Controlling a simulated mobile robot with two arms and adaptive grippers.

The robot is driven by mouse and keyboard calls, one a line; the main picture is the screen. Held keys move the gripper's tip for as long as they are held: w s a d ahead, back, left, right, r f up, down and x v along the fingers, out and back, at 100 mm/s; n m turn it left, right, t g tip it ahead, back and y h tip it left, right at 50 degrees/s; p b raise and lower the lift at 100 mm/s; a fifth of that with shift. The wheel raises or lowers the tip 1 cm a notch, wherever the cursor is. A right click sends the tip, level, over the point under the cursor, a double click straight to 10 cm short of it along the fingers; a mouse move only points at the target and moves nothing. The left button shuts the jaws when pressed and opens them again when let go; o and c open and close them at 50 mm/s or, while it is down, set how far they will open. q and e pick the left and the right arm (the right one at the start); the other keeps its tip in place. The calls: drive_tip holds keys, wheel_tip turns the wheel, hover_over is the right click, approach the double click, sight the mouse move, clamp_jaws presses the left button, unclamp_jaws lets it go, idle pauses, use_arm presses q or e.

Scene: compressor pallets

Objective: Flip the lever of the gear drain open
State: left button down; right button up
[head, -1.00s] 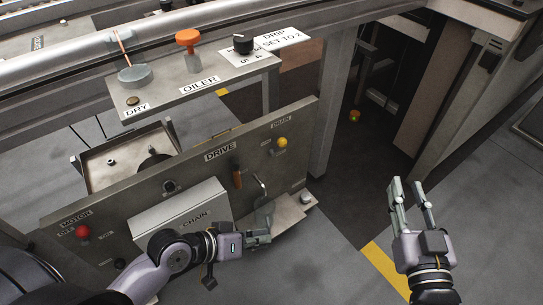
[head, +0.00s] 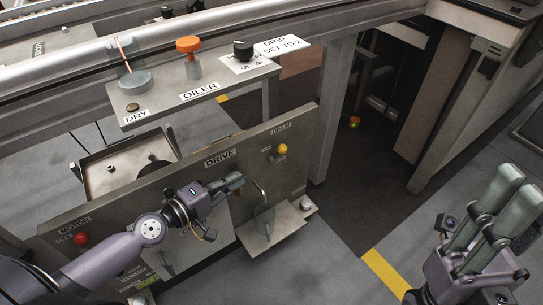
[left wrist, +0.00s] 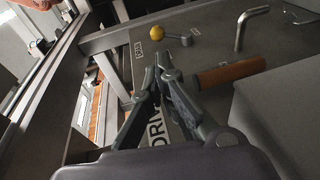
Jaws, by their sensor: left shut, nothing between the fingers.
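The drain lever has a yellow knob (head: 283,149) and sits under the DRAIN label (head: 281,128) at the upper right of the drive panel (head: 300,165). In the left wrist view the yellow knob (left wrist: 158,32) is at the top, on a short grey arm pointing right. My left gripper (head: 238,182) is shut and empty, in front of the panel, below and left of the knob. It appears apart from the knob. Its fingers (left wrist: 163,62) show in the wrist view, beside a brown handle (left wrist: 230,76). My right gripper (head: 516,184) looks open and empty at the right.
The oiler shelf (head: 200,90) is behind the panel. A red knob (head: 82,238) is at the far left. Floor right of the tray is clear.

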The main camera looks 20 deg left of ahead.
use_arm(q)
drive_tip(key=p, duration=0.3)
approach(279, 153)
drive_tip(key=x, duration=0.7)
drive_tip(key=shift+r+p, duration=0.1)
drive_tip(key=shift+p, duration=0.25)
